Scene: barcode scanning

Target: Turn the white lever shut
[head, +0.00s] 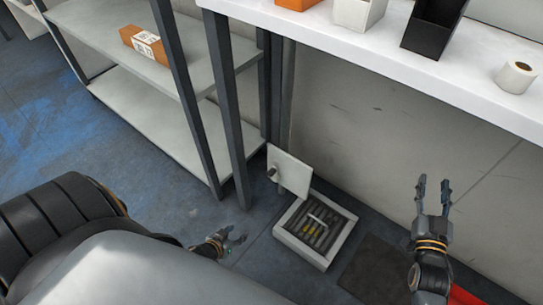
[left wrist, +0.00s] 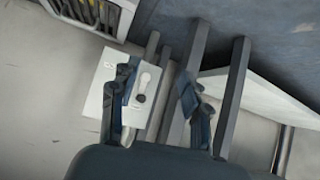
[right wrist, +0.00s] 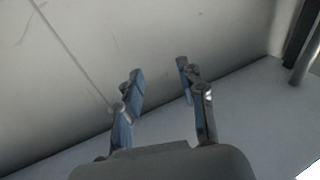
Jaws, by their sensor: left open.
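A white box (head: 327,253) stands on the floor below the table, its white lid (head: 292,172) swung open and upright. The lid's outer face has a small knob-like part (head: 272,173). In the left wrist view, a white lever (left wrist: 150,76) with a dark round spot lies on the white plate of the lid (left wrist: 100,75). My left gripper (head: 235,240) is open and low over the floor, left of the box. In its wrist view the lever shows between the fingers (left wrist: 155,88); I cannot tell any contact. My right gripper (head: 433,185) is open and empty, right of the box.
A grey shelf unit (head: 150,105) with an orange box (head: 146,44) stands left. Its dark post rises close to the lid. A white table (head: 440,75) overhangs from above, carrying bins and a paper roll (head: 516,77). A dark mat (head: 375,270) lies right of the white box.

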